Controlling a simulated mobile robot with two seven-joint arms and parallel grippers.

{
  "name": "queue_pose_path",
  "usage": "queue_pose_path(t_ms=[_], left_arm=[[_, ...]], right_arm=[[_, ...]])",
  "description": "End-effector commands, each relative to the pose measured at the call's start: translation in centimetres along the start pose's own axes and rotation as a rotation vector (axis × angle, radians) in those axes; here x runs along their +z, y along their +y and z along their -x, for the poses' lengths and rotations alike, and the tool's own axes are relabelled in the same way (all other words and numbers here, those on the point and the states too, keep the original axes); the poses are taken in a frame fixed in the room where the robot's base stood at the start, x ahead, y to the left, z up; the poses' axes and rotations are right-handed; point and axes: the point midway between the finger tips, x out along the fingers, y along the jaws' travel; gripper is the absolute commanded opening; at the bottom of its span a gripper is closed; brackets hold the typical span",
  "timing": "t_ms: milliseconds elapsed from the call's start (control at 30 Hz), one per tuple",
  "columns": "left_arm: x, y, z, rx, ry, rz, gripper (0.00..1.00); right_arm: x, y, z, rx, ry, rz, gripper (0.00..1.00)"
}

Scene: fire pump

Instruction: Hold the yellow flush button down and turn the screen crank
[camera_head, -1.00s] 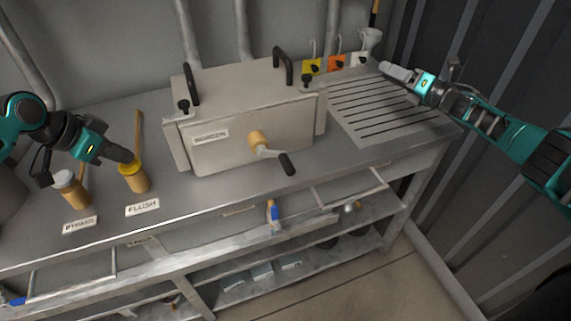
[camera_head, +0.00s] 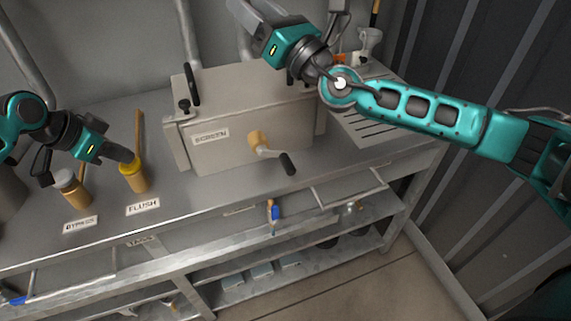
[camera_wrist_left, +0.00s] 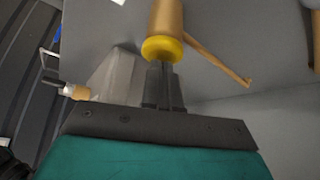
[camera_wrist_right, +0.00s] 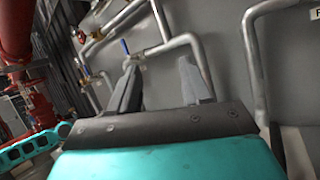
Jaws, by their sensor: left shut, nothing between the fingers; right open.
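The yellow flush button (camera_head: 131,168) caps a brass-coloured post behind the FLUSH label, and it shows in the left wrist view (camera_wrist_left: 162,48). My left gripper (camera_head: 133,160) is shut and empty, its fingertips at the button's top. I cannot tell how far the button is pressed. The screen crank (camera_head: 268,151) is on the front of the grey SCREEN box (camera_head: 225,152), its dark handle pointing down and right. My right gripper (camera_wrist_right: 160,82) is open and empty, raised above the back of the box, away from the crank. Its fingertips are near the head view's top edge.
The capped BYPASS post (camera_head: 72,188) stands left of the flush post. Black handles, including one at the left (camera_head: 192,84), rise from the box top. Wall pipes (camera_head: 186,35) run behind it. The bench front (camera_head: 215,195) is clear below the crank.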

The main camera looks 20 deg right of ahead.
Motion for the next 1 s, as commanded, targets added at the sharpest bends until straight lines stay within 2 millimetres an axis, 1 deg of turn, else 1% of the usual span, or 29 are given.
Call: queue_pose_path(t_ms=[33, 100, 167, 300, 367, 500, 567, 600, 800, 900, 1000], left_arm=[[0.2, 0.0, -0.2, 0.002, -0.005, 0.001, 0.00], [0.2, 0.1, -0.2, 0.002, -0.005, 0.001, 0.00], [0.2, 0.1, -0.2, 0.002, -0.005, 0.001, 0.00], [0.2, 0.1, -0.1, 0.002, -0.005, 0.001, 0.00], [0.2, 0.1, -0.1, 0.002, -0.005, 0.001, 0.00], [0.2, 0.1, -0.1, 0.002, -0.005, 0.001, 0.00], [0.2, 0.1, -0.1, 0.002, -0.005, 0.001, 0.00], [0.2, 0.1, -0.1, 0.002, -0.005, 0.001, 0.00], [0.2, 0.1, -0.1, 0.002, -0.005, 0.001, 0.00], [0.2, 0.1, -0.1, 0.002, -0.005, 0.001, 0.00], [0.2, 0.1, -0.1, 0.002, -0.005, 0.001, 0.00]], right_arm=[[-1.3, 1.1, 1.4, -0.006, -0.010, 0.001, 0.48], [-2.7, 1.5, 2.8, -0.029, -0.013, 0.023, 0.48], [-4.0, 1.7, 4.1, -0.053, -0.007, 0.042, 0.48], [-7.6, 1.8, 7.6, -0.122, 0.035, 0.098, 0.48], [-9.0, 1.9, 9.3, -0.153, 0.059, 0.124, 0.48], [-12.1, 2.1, 13.3, -0.226, 0.119, 0.188, 0.48], [-13.2, 2.2, 15.1, -0.257, 0.148, 0.219, 0.48], [-13.9, 2.3, 16.3, -0.278, 0.169, 0.239, 0.48], [-16.9, 3.0, 22.7, -0.377, 0.285, 0.346, 0.48], [-17.8, 3.4, 25.5, -0.416, 0.341, 0.397, 0.48], [-18.4, 3.6, 27.7, -0.445, 0.387, 0.439, 0.48]])
